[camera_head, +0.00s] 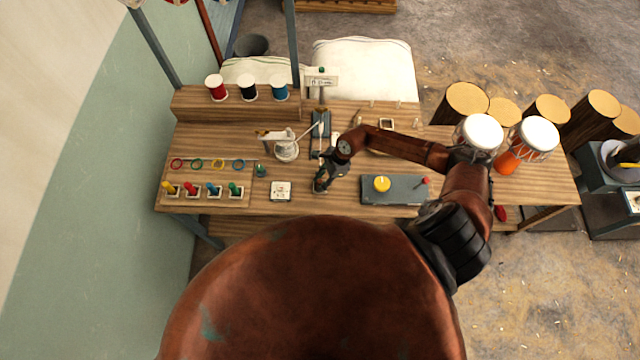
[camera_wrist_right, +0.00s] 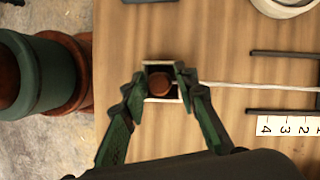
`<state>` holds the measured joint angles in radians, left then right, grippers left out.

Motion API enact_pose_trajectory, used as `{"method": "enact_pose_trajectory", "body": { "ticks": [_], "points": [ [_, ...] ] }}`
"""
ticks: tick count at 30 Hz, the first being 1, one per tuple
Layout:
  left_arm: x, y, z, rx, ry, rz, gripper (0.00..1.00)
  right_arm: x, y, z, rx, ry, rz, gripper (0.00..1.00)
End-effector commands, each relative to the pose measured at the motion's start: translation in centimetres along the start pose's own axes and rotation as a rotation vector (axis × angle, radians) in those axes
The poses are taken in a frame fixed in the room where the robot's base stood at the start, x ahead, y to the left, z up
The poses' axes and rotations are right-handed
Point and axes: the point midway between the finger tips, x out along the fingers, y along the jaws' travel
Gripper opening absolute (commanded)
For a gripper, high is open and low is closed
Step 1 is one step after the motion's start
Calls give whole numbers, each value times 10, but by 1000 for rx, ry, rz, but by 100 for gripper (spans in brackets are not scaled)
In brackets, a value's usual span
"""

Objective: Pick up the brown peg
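The brown peg (camera_wrist_right: 158,84) shows in the right wrist view as a round brown top inside a small white square holder (camera_wrist_right: 149,65) on the wooden table. My right gripper (camera_wrist_right: 160,85) is open, with one dark green finger on each side of the peg. The fingers appear apart from the peg, though whether they touch the holder's sides I cannot tell. In the head view the right gripper (camera_head: 321,184) is low over the table's front middle, and the peg is hidden by it or too small to make out. My left gripper is not in view.
A grey board with a yellow knob (camera_head: 382,184) lies right of the gripper. A white square card (camera_head: 280,190) lies to its left, with several coloured pegs (camera_head: 202,190) further left. A thin stand (camera_head: 320,122) rises behind.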

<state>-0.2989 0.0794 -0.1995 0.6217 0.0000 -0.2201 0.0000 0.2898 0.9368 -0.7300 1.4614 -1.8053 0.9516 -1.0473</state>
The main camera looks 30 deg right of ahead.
Motion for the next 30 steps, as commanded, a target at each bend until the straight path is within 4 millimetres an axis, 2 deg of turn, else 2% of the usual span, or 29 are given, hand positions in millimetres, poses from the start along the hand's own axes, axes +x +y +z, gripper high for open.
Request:
{"method": "enact_pose_trajectory", "body": {
  "ticks": [11, 23, 28, 30],
  "points": [
    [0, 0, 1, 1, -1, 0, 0, 0, 0, 0, 0, 0, 0, 1],
    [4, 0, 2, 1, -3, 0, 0, -8, -1, 3, -1, 0, -2, 1],
    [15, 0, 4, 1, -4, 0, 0, -29, -1, 11, -5, 1, -3, 1],
    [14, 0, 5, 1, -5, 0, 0, -41, 11, 12, -3, 2, 0, 1]
  ]
}}
